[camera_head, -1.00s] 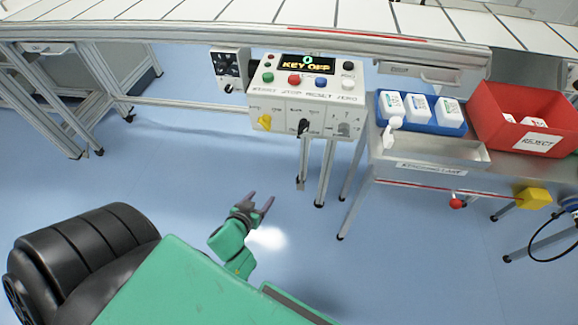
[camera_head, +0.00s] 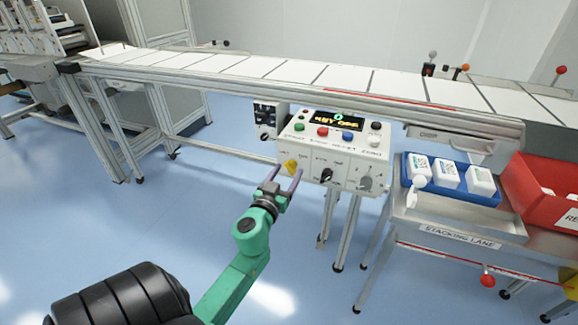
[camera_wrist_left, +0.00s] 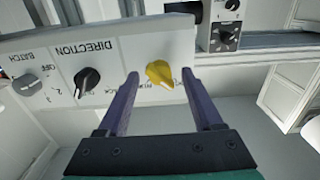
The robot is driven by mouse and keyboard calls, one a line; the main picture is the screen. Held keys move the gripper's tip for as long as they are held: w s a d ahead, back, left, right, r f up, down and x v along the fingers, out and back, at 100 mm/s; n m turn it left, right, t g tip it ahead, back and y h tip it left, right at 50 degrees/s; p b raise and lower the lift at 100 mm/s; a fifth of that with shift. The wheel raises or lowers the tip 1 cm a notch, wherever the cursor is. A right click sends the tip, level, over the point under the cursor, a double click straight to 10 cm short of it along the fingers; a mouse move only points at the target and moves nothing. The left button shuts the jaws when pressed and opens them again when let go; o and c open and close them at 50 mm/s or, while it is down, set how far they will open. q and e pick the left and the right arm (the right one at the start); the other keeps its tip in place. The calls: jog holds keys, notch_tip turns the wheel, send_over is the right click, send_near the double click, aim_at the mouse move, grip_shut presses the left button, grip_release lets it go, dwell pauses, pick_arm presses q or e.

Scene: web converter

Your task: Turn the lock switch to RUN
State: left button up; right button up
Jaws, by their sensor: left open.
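The control box (camera_head: 307,141) hangs at the conveyor's front edge, and its display reads "KEY OFF". The yellow switch (camera_head: 290,167) is at the left end of its front face, with a black knob (camera_head: 327,175) and a grey knob (camera_head: 366,182) to its right. My left gripper (camera_head: 285,178) is open in front of the yellow switch. In the left wrist view the yellow switch (camera_wrist_left: 160,74) shows between and beyond the two purple fingers (camera_wrist_left: 157,84), apart from both. The label beside it is too small to read fully. My right gripper is out of view.
A small black-knobbed panel (camera_head: 268,120) is left of the box. At right are a blue tray (camera_head: 470,193) of white bottles, a red bin (camera_head: 535,190) and the stacking lane (camera_head: 455,237). The conveyor (camera_head: 290,72) runs behind. The floor at left is clear.

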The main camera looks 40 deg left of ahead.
pick_arm(q)
jog(key=shift+x, duration=0.9)
jog(key=shift+d, duration=0.1)
grip_shut()
jog(key=shift+f, duration=0.1)
jog(key=shift+m, duration=0.4)
jog(key=shift+f+m, duration=0.1)
jog(key=shift+m, duration=0.8)
jog(key=m, duration=0.6)
jog(key=shift+s, duration=0.1)
jog(key=m, duration=0.4)
jog(key=shift+m, duration=2.7)
